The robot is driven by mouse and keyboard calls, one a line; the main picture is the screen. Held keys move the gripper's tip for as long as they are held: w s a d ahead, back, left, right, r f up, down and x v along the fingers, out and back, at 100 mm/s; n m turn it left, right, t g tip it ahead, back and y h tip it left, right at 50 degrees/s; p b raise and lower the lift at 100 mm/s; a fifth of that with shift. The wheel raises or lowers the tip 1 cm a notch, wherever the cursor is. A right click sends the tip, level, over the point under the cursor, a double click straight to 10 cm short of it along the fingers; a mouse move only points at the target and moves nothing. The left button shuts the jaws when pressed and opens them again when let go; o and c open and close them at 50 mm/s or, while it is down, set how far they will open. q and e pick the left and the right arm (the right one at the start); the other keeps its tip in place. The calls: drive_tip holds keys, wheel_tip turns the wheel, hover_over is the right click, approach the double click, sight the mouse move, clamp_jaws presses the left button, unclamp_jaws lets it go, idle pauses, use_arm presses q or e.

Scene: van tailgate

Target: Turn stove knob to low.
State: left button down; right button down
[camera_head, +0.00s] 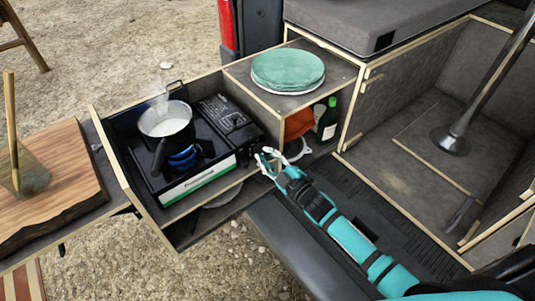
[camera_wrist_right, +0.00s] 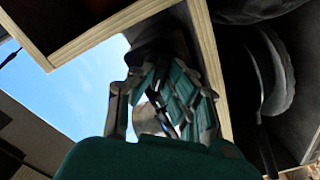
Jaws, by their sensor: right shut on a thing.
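The black camping stove (camera_head: 205,168) with a green and white front label sits in the pull-out wooden box at the tailgate. A dark pot (camera_head: 172,127) with steaming white liquid stands on its burner, and a blue flame (camera_head: 183,161) burns under the pot. My right gripper (camera_head: 267,160) is at the stove's right front corner, shut on the stove knob, which its fingers hide. In the right wrist view the teal and grey fingers (camera_wrist_right: 160,82) close near a dark part, and the knob's setting cannot be read. My left gripper is out of view.
Green plates (camera_head: 288,69) lie on the wooden cabinet top right of the stove. A green bottle (camera_head: 328,118) and an orange cloth (camera_head: 299,124) are on its shelf. A cutting board (camera_head: 60,185) with a glass lies at left.

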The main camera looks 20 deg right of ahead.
drive_tip(key=shift+m+p, duration=0.3)
drive_tip(key=shift+m, duration=0.9)
drive_tip(key=shift+f, duration=0.1)
drive_tip(key=c, duration=1.3)
unclamp_jaws()
drive_tip(key=shift+c, duration=0.2)
drive_tip(key=v, duration=1.2)
